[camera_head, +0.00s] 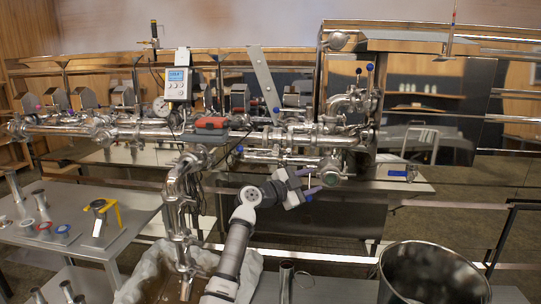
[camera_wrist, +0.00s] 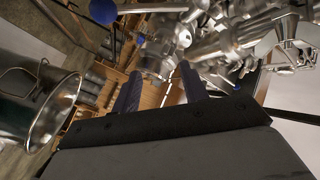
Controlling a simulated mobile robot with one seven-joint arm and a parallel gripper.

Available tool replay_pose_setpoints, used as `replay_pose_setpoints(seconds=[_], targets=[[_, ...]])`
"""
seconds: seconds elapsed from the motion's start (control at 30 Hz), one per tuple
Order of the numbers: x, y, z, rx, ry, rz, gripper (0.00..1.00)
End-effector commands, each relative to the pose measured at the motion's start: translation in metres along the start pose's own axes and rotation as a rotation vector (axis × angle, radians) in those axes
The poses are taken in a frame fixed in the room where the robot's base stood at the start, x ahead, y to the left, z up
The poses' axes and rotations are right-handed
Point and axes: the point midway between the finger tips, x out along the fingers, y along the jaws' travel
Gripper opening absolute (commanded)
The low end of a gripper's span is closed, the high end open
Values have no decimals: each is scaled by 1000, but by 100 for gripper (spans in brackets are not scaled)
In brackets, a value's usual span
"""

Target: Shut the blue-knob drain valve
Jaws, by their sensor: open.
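Several valves with blue grips or knobs show, and I cannot tell for certain which is the drain valve. A blue lever grip (camera_head: 397,173) sticks out low at the right end of the pipework. An upright blue knob (camera_head: 370,67) is on the upper right pipe. In the wrist view, a large blue ball knob (camera_wrist: 103,11) is at the upper left edge, with a smaller blue knob (camera_wrist: 140,41) below right of it. My gripper (camera_head: 312,181) is open and empty, just below the lower right pipe fittings. Its fingers (camera_wrist: 162,70) have neither knob between them.
A steel pot (camera_head: 432,270) stands at the front right, below and right of my gripper. Steel pipes (camera_head: 100,130) run across the back. A side table (camera_head: 95,240) with small fittings is at the left. A grey-red clamp-like part (camera_head: 211,123) sits on the middle pipe.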

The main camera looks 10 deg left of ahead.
Motion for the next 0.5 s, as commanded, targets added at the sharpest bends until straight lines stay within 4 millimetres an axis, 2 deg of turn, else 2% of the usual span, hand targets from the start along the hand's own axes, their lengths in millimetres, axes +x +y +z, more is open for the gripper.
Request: replay_pose_setpoints(seconds=[0.07,0.5], targets=[[-6,-6,1,-14,-10,7,44],[-97,-3,3,-10,-10,5,44]])
